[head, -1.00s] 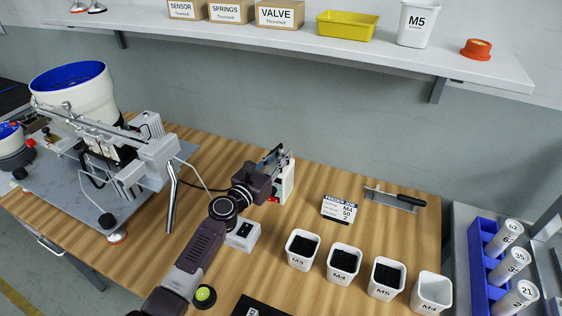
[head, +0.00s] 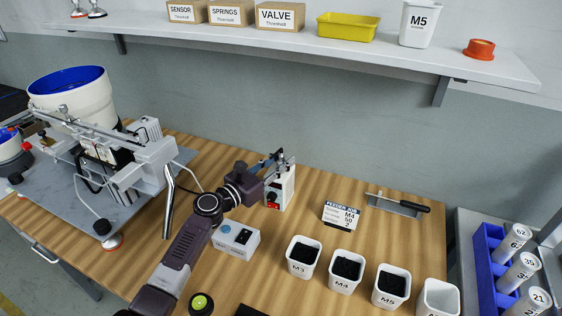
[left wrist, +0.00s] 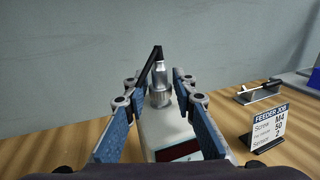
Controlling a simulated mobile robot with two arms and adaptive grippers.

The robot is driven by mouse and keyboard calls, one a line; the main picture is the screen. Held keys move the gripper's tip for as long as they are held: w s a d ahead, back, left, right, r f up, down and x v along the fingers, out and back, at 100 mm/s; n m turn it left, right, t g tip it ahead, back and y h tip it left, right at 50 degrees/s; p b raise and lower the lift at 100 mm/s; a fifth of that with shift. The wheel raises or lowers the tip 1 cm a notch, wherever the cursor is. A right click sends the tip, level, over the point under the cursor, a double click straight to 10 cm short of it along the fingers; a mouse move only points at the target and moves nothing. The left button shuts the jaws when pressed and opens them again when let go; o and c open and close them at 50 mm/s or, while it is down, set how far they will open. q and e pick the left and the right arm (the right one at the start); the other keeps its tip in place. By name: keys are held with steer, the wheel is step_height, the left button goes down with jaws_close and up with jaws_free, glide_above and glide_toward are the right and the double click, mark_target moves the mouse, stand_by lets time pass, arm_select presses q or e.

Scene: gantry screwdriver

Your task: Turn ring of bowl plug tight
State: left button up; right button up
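The bowl plug (left wrist: 160,76) is a silver cylinder with a ring round it and a black cable bent away from its top. It stands upright on a white controller box (left wrist: 163,128), which has a dark red display. In the head view this box (head: 287,190) stands on the bench with a black knob and a red switch. My left gripper (head: 277,157) is at the top of the box. Its blue-grey fingers (left wrist: 160,77) are open, one on each side of the plug, with gaps visible. In the head view the fingers mostly hide the plug. My right gripper is out of view.
A small box with a blue button (head: 234,247) sits under my left arm. A job card (head: 341,215), a scraper-like tool (head: 398,205) and several white cups (head: 347,270) lie to the right. A bowl feeder (head: 70,98) stands left. A shelf (head: 300,34) runs above.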

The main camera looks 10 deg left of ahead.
arm_select(q)
steer(key=shift+o, duration=1)
steer(key=v, duration=1.2)
